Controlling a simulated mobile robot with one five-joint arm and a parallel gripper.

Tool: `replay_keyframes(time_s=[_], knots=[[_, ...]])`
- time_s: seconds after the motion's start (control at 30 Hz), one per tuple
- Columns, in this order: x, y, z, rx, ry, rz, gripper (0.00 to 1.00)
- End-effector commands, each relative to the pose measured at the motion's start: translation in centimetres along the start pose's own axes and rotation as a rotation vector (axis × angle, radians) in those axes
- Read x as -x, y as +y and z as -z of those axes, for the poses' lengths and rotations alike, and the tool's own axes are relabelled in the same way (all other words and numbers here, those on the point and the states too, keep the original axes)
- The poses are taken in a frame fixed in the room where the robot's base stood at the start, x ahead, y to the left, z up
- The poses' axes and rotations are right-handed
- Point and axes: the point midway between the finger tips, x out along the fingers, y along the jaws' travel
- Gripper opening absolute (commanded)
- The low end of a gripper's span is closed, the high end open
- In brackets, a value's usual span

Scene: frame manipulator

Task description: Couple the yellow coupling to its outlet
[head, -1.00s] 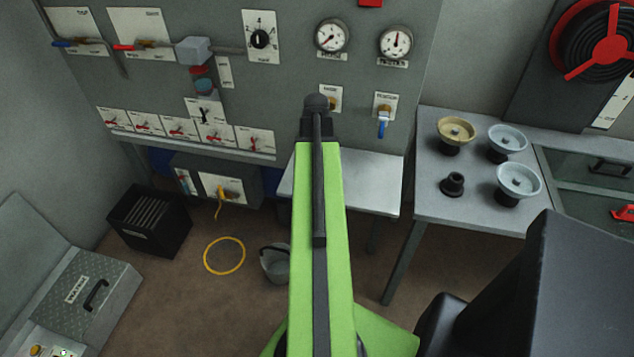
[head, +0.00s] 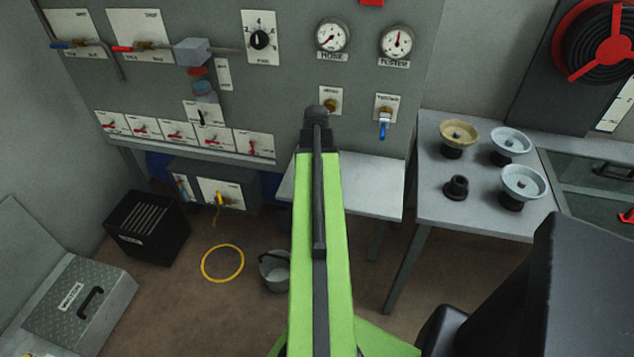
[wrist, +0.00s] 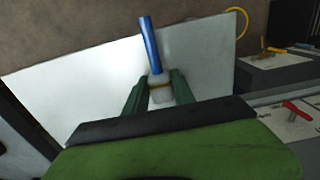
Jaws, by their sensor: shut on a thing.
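In the wrist view, my gripper (wrist: 157,84) is shut, with its two green fingers on either side of a pale fitting with a yellow-orange band (wrist: 160,94). A blue rod-like piece (wrist: 150,45) extends from the far end of the fitting. I take this banded fitting to be the yellow coupling. In the head view, my gripper and the fitting are hidden behind my arm. On the wall panel, a brass outlet (head: 330,105) shows just right of my arm's tip. Another outlet plate (head: 385,105), with a blue piece hanging below it, is farther right.
A pale shelf (head: 375,190) projects below the outlets. The table (head: 430,205) at right holds several pale and dark fittings. A bucket (head: 275,270), a yellow hose ring (head: 222,263) and a black crate (head: 147,228) stand on the floor at left.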

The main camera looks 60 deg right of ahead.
Motion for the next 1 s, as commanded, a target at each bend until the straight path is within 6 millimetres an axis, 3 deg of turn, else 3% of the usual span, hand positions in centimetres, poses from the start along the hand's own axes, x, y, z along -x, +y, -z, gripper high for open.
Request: replay_keyframes(time_s=[0.37,0.63,1.0], knots=[[0.8,0.0,0.0,0.0,0.0,0.0,0.0],[5.4,0.0,0.0,0.0,0.0,0.0,0.0],[9.8,8.5,-0.3,-0.003,0.0,0.0,0.0]])
